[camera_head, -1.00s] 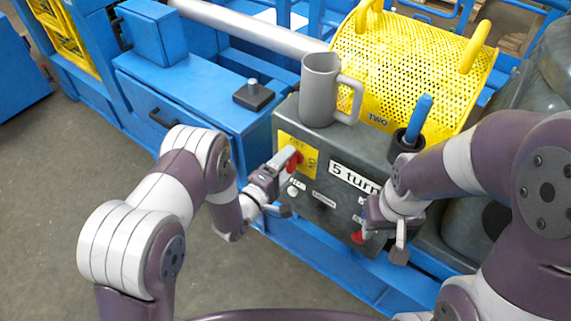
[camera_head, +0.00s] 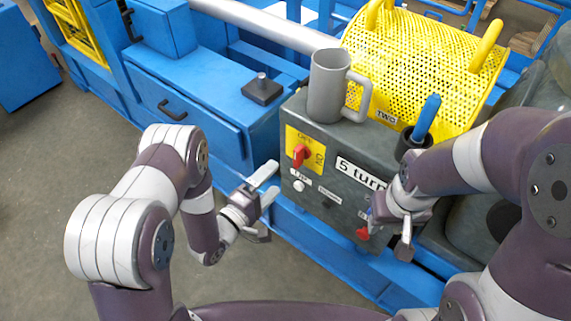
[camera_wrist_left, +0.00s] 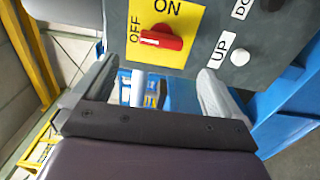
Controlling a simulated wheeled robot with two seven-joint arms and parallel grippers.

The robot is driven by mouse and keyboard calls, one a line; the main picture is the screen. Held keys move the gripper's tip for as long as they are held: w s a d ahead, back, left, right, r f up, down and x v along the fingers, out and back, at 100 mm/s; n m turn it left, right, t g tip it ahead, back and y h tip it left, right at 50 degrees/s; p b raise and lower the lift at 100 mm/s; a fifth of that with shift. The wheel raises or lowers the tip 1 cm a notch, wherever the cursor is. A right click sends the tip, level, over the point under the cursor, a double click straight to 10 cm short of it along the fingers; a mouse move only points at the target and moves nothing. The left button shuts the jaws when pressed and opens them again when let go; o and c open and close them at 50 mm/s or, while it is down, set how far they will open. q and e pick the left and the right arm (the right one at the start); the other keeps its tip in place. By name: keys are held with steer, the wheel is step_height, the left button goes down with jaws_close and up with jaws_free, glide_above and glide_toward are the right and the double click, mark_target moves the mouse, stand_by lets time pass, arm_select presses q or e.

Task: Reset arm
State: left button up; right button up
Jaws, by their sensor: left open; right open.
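My left gripper (camera_head: 267,184) is open and empty, in front of and left of the dark grey control box (camera_head: 322,205). The box has a red rotary switch (camera_head: 300,154) on a yellow ON/OFF plate (camera_head: 317,148). The switch also shows in the left wrist view (camera_wrist_left: 161,38), beyond my fingers and apart from them, with a white UP button (camera_wrist_left: 240,56) beside it. My right gripper (camera_head: 384,236) is open by the box's lower right, close to a second red knob (camera_head: 363,233). Whether it touches that knob is unclear.
A grey mug (camera_head: 327,88) stands on the box, with a blue-handled tool in a black holder (camera_head: 424,120) to its right. Behind is a yellow perforated guard (camera_head: 410,65). Blue machine frame (camera_head: 200,90) lies left; open floor is at lower left.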

arm_select(q)
steer(key=shift+v, duration=1.7)
